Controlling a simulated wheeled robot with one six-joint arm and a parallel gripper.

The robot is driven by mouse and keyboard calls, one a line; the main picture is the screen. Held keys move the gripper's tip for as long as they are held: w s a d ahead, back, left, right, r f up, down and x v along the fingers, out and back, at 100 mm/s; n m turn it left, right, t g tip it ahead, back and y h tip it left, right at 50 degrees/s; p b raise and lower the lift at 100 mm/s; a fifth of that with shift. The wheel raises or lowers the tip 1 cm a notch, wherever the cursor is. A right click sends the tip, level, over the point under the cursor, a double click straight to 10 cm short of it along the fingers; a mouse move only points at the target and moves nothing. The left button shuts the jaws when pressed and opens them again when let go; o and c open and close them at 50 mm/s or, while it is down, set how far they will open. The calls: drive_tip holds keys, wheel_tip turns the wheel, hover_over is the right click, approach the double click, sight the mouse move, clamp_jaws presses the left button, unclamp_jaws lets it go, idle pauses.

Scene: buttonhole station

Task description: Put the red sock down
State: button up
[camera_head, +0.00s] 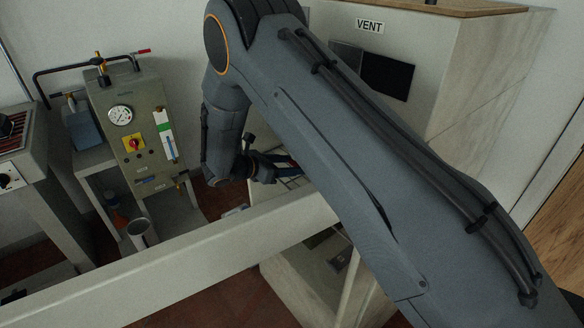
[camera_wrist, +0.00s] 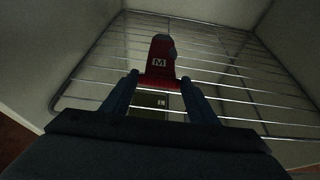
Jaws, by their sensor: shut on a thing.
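The red sock (camera_wrist: 158,68) is in the middle of the wrist view. It has grey patches at its toe and heel and a white label with an M. My gripper (camera_wrist: 157,84) is shut on its near end, with one dark finger on each side. The sock is over a wire rack (camera_wrist: 225,75); I cannot tell whether it touches the wires. In the head view my gripper (camera_head: 272,168) reaches low beside the cabinet, and only a sliver of red (camera_head: 293,164) shows there, mostly hidden by my arm.
Pale walls (camera_wrist: 290,40) enclose the rack on the sides. The cabinet marked VENT (camera_head: 425,75) stands at the right. A grey-green machine with a gauge (camera_head: 125,125) stands at the left. A pale beam (camera_head: 190,258) crosses the front. A grey cup (camera_head: 141,233) is below the machine.

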drive_tip(key=shift+f, duration=0.75)
drive_tip(key=shift+f, duration=0.15)
drive_tip(key=o, duration=1.1)
drive_tip(key=shift+r, duration=0.2)
drive_tip(key=b+v, duration=0.2)
drive_tip(key=v, duration=1)
drive_tip(key=shift+s+f+b, duration=0.1)
drive_tip(key=shift+b, duration=0.3)
drive_tip(key=shift+d, duration=0.1)
